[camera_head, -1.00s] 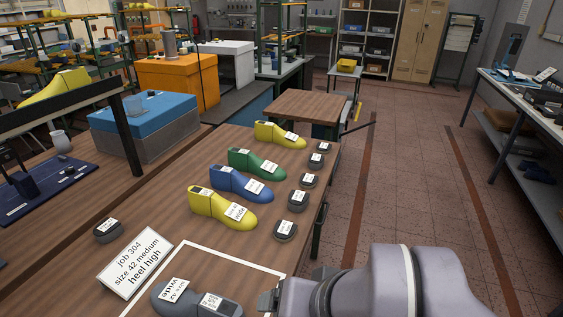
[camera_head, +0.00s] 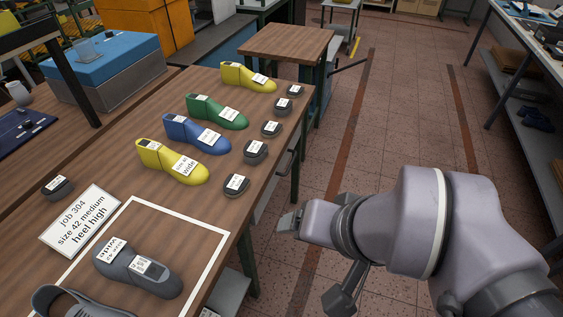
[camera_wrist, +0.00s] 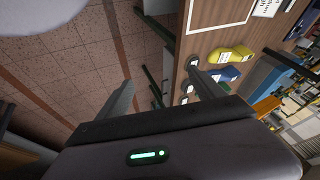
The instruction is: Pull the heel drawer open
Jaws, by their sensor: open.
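The workbench (camera_head: 215,150) has a dark bar like a drawer handle (camera_head: 284,165) on its right side, just below the top, near a green leg. The drawer front is hard to make out and looks shut. My gripper (camera_head: 289,222) is to the right of the bench edge, nearer the camera than that handle and apart from it. In the wrist view my gripper (camera_wrist: 165,90) has its two fingers spread with nothing between them. The bench (camera_wrist: 208,15) also shows there, beyond the fingers. I cannot clearly tell the handle in that view.
Yellow, green and blue shoe lasts (camera_head: 197,135) stand on the bench, with several dark heel pieces (camera_head: 255,152) along its right edge. A job card (camera_head: 80,222) reads size 42 medium, heel high. A grey last (camera_head: 138,268) lies in a white outline. The floor (camera_head: 400,120) right is clear.

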